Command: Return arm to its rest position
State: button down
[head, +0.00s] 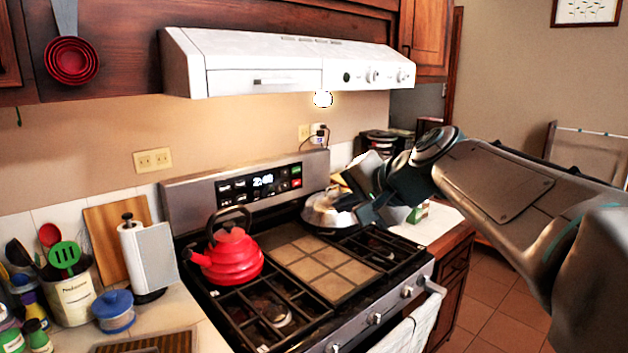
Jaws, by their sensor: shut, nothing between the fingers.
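My arm reaches in from the right side of the head view, with its forearm over the floor and counter to the right of the stove. My gripper (366,214) is at the end of the arm, in front of a silver pan or kettle (328,210) on the stove's back right. It is shut with nothing visible in it. The wrist partly hides the silver vessel, and I cannot tell how far apart they are.
A red kettle (231,254) stands on the stove's left burners. A white range hood (285,65) hangs above. A paper towel roll (148,256), a utensil crock (74,292) and a blue jar (114,312) stand on the left counter. Tiled floor (497,285) is open at right.

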jog(key=s+d+f+n+g+h, duration=0.3)
jog(key=s+d+f, duration=0.1)
jog(key=s+f, duration=0.6)
jog(key=s+d+f+n+g+h, duration=0.3)
jog(key=s+d+f+h, duration=0.1)
jog(key=s+f, duration=0.7)
notch_tip(320, 180, down, 4)
jog(key=shift+s+d+r, duration=0.2)
jog(key=shift+s+d, duration=0.1)
jog(key=shift+d, duration=0.3)
